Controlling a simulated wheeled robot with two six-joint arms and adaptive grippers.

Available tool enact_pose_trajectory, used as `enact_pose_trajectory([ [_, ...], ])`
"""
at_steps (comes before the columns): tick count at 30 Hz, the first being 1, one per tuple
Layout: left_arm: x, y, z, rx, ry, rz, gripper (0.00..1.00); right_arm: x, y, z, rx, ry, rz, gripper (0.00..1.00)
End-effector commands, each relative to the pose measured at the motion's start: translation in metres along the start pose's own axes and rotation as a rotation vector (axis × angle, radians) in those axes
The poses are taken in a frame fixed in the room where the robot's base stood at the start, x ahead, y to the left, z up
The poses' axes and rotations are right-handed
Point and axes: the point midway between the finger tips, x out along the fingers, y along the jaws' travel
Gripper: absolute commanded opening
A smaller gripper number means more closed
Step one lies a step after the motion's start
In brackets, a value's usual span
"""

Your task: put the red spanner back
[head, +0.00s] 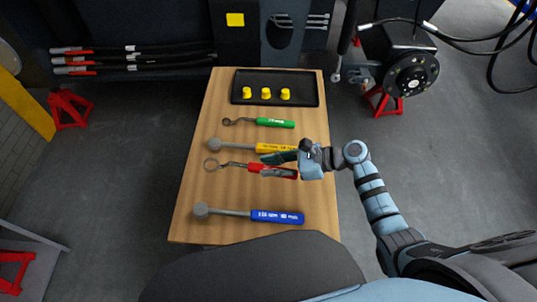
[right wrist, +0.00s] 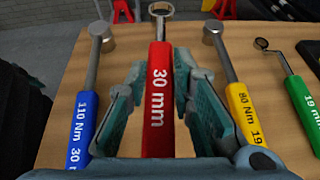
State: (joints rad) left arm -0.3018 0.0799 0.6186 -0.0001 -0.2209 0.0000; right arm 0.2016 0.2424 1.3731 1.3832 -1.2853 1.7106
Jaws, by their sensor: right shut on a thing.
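The red spanner (head: 254,167), with a ring end at the left, lies across the middle of the wooden table (head: 240,190). Its handle is marked 30 mm in the right wrist view (right wrist: 159,85). My right gripper (head: 274,165) is shut on the red handle, a finger on each side. I cannot tell whether the spanner touches the table or is held slightly above it. My left gripper is not in view.
A yellow torque wrench (head: 275,148) lies just behind the spanner, partly covered by my gripper. A green spanner (head: 275,123) lies farther back, a blue torque wrench (head: 277,216) in front. A black tray (head: 308,91) holds yellow caps at the far edge.

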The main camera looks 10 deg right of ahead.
Motion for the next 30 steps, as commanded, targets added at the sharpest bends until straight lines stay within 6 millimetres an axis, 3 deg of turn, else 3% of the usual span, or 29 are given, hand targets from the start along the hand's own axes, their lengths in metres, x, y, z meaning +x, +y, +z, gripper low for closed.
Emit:
enact_pose_trajectory([
  [7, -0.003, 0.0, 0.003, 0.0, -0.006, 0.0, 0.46, 0.001, 0.0, 0.003, -0.003, -0.002, 0.004, 0.0],
  [11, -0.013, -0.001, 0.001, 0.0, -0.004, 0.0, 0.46, -0.002, 0.0, 0.009, -0.012, -0.001, 0.004, 0.0],
  [21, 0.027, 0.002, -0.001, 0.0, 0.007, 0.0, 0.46, 0.019, 0.0, -0.042, -0.014, -0.002, 0.003, 0.0],
  [30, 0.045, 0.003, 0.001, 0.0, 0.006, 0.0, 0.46, 0.03, 0.0, -0.067, -0.015, -0.002, 0.003, 0.0],
])
